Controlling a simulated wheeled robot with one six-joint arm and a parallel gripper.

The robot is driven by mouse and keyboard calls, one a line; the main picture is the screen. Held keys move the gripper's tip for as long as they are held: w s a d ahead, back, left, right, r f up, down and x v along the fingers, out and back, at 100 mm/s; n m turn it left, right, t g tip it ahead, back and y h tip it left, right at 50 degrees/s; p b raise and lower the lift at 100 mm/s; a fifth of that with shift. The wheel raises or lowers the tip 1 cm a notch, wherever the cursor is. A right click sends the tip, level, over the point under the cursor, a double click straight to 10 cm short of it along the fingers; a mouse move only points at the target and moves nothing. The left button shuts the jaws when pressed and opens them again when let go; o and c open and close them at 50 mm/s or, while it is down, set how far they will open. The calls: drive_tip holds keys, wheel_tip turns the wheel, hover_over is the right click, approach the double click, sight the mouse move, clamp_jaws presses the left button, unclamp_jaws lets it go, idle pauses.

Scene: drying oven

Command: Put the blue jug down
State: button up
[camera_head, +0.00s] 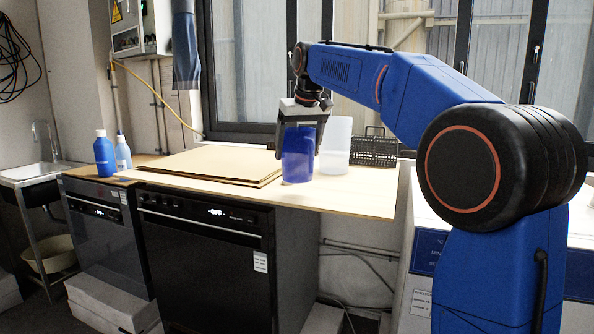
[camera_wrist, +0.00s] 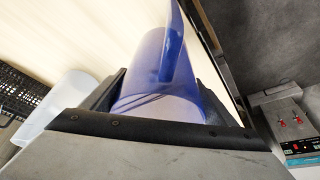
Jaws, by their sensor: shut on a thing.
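The blue jug (camera_head: 298,155) is upright in my gripper (camera_head: 299,128), over the front part of the wooden worktop (camera_head: 350,194). In the head view its base overlaps the worktop, and I cannot tell whether it touches. In the wrist view the blue jug (camera_wrist: 160,75) sits between the two dark fingers of my gripper (camera_wrist: 158,98), with its handle towards the top of the picture. My gripper is shut on the jug.
A clear white jug (camera_head: 336,146) and a black wire basket (camera_head: 373,150) stand behind and right. Flat brown boards (camera_head: 210,164) lie to the left. Blue and pale bottles (camera_head: 104,154) stand at the far left. Bare worktop lies right of the jug.

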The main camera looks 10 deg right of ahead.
sight(305, 135)
drive_tip(key=shift+f, duration=2.55)
drive_tip(key=o, duration=1.1)
drive_tip(key=shift+f, duration=0.1)
drive_tip(key=shift+v, duration=6.15)
drive_tip(key=shift+d, duration=0.1)
